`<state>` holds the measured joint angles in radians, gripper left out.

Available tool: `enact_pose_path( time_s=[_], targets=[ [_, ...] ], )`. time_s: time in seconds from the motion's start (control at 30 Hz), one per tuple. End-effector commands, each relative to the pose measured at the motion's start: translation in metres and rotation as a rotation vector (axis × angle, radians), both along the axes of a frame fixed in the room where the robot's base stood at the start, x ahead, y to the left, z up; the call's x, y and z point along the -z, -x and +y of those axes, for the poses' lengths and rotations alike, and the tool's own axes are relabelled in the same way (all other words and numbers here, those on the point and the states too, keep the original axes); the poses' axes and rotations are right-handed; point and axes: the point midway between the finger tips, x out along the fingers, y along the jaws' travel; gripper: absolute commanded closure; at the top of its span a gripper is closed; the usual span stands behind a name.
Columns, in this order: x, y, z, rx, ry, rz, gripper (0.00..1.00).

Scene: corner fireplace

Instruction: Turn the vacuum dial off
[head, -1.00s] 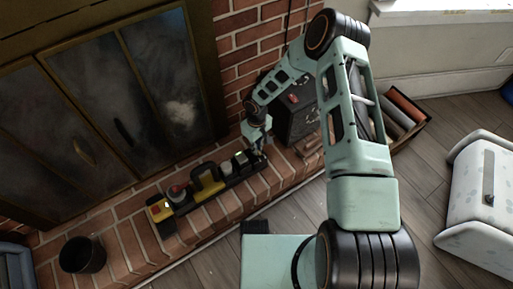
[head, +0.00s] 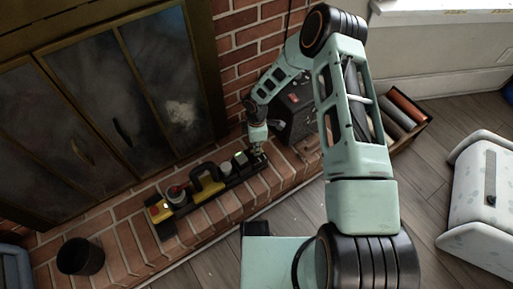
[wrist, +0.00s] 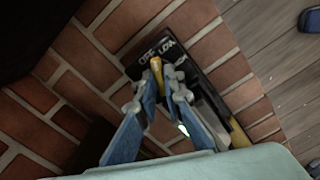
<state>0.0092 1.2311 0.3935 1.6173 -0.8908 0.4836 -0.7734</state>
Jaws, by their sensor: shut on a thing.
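The long black panel (head: 228,184) with yellow parts lies on the brick hearth. My gripper (head: 257,150) reaches down to its right end. In the wrist view the end of the panel (wrist: 191,42) carries white labels that look like OFF and LOW. A yellow dial piece (wrist: 155,63) sticks up between the fingertips, just below the OFF label. My gripper (wrist: 160,76) is shut on this yellow piece. The fingers hide most of the dial, so its exact setting is hard to tell.
A red button (head: 174,189) and a yellow-black handle (head: 207,183) stand along the panel. A dark bucket (head: 80,256) is at the hearth's left. A dark box (head: 297,108) stands behind my gripper. A white rounded box (head: 485,205) is on the floor at right.

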Motion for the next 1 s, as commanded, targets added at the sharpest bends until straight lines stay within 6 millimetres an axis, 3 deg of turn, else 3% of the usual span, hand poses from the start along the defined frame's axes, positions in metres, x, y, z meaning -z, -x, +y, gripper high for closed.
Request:
enact_pose_path(
  time_s=[0.5,1.0],
  targets=[
    [-0.0006,-0.0006,0.0001,-0.366,0.000,-0.001,1.00],
    [-0.0005,-0.0007,0.0000,-0.450,0.000,-0.001,1.00]
  ],
)
